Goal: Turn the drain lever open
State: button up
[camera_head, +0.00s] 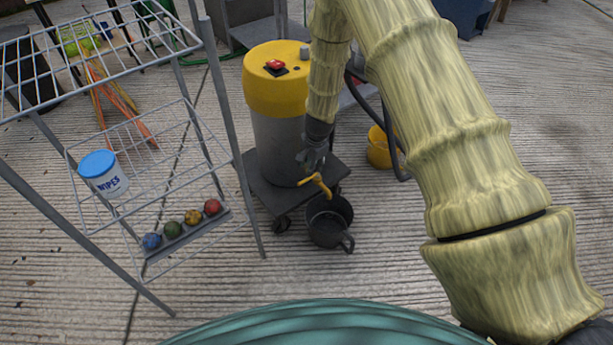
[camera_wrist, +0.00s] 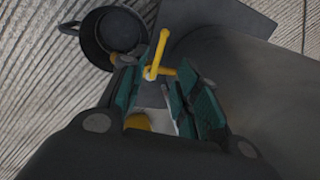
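The yellow drain lever (camera_head: 318,182) sticks out low on the front of a grey drum with a yellow top (camera_head: 278,130). In the wrist view the lever (camera_wrist: 158,52) stands slanted at the fingertips, with a short yellow stem beside the right finger. My gripper (camera_head: 312,160) is just above the lever in the head view. In the wrist view its teal-padded fingers (camera_wrist: 155,75) are apart, with the lever in front of and partly between them. Contact is unclear. Another yellow piece (camera_wrist: 138,122) shows between the fingers nearer the palm.
A dark pot with a handle (camera_head: 330,234) is on the ground below the lever. The drum stands on a wheeled dark platform (camera_head: 258,188). A wire rack (camera_head: 217,110) with wipes (camera_head: 104,174) and balls is at left. A yellow bucket (camera_head: 379,148) stands behind my arm.

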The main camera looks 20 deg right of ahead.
aim_at(307, 180)
jog(key=f, duration=0.2)
jog(key=w+f+b, duration=0.1)
jog(key=f, duration=0.5)
jog(key=shift+w+a+f, duration=0.2)
jog(key=shift+w+a, duration=0.05)
jog(key=shift+w, duration=0.05)
grip_shut()
